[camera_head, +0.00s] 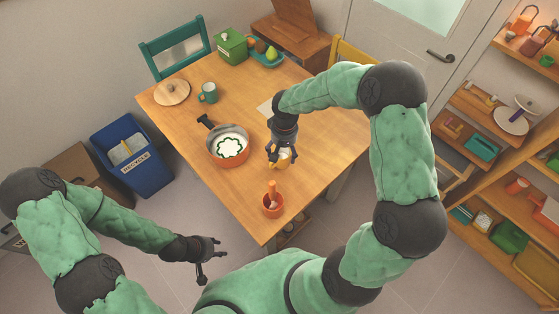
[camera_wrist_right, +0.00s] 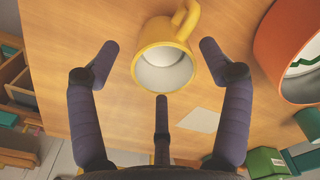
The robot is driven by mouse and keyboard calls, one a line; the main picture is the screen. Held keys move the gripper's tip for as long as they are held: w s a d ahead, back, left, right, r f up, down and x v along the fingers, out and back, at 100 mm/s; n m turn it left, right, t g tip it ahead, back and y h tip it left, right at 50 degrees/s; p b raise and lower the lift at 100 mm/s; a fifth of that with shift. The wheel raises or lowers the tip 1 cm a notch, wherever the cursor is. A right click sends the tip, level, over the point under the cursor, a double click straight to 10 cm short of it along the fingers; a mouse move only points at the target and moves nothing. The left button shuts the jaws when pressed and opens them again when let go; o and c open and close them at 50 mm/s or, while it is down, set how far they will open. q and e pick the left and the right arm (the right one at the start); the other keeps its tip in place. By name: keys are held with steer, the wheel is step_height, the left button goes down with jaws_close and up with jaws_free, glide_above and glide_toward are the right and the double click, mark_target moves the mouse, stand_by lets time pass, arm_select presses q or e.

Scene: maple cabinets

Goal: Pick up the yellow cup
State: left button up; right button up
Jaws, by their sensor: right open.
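The yellow cup (camera_wrist_right: 165,58) stands upright on the wooden table, its handle toward the top right in the right wrist view. In the head view the cup (camera_head: 284,158) is partly hidden by my right gripper (camera_head: 279,160). My right gripper is open over the cup; in the wrist view its fingers (camera_wrist_right: 155,85) are spread around the cup, with gaps on both sides. My left gripper (camera_head: 208,262) is empty and held off the table at the lower left; its fingers look spread.
An orange pan (camera_head: 222,157) lies just left of the cup. A green mug (camera_head: 208,93) and a round board (camera_head: 172,92) are further back. The table's right side (camera_head: 335,150) is clear.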

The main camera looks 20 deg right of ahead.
mark_target(282, 157)
step_height(282, 157, down, 5)
steer(key=shift+w+a+r+b, duration=0.15)
steer(key=shift+r+b, duration=0.05)
steer(key=shift+b, duration=0.55)
steer(key=c, duration=1.5)
steer(key=shift+r, duration=0.15)
